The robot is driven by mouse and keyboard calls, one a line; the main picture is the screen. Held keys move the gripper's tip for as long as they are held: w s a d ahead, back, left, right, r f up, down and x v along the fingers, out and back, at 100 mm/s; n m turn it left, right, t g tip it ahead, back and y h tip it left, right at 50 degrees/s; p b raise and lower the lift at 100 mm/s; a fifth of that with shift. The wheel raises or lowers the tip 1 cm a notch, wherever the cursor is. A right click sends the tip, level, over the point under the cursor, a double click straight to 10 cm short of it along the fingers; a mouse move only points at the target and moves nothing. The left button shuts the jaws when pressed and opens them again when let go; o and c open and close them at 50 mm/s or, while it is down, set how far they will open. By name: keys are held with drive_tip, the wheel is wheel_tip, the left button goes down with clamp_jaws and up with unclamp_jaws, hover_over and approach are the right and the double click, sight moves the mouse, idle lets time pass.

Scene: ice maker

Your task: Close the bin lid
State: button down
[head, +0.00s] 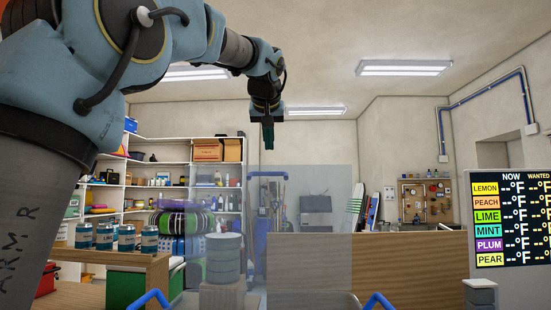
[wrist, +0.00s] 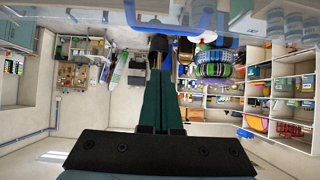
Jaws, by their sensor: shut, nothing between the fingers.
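My gripper (head: 268,146) hangs high in the air in the upper middle of the head view, its dark green fingers pointing down. Its fingers show together, shut and empty, in the wrist view (wrist: 160,74).
Several blue-and-white cans (head: 104,237) stand on a wooden surface at left. A wooden partition (head: 410,262) lies at right, beside a temperature board (head: 510,218). Shelves (head: 160,172) line the back. Air around my gripper is clear.

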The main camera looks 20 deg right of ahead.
sight(270, 167)
drive_tip(key=w+f+p, duration=0.1)
drive_tip(key=f, duration=0.1)
drive_tip(key=w+d+f+p, duration=0.1)
drive_tip(key=f, duration=0.1)
drive_tip(key=w+d+f+p, duration=0.1)
drive_tip(key=w+f, duration=0.1)
drive_tip(key=shift+f, duration=0.15)
drive_tip(key=shift+s+a+f, duration=0.1)
drive_tip(key=shift+s+f, duration=0.05)
drive_tip(key=shift+s, duration=0.1)
drive_tip(key=shift+s+f, duration=0.1)
idle(0.4)
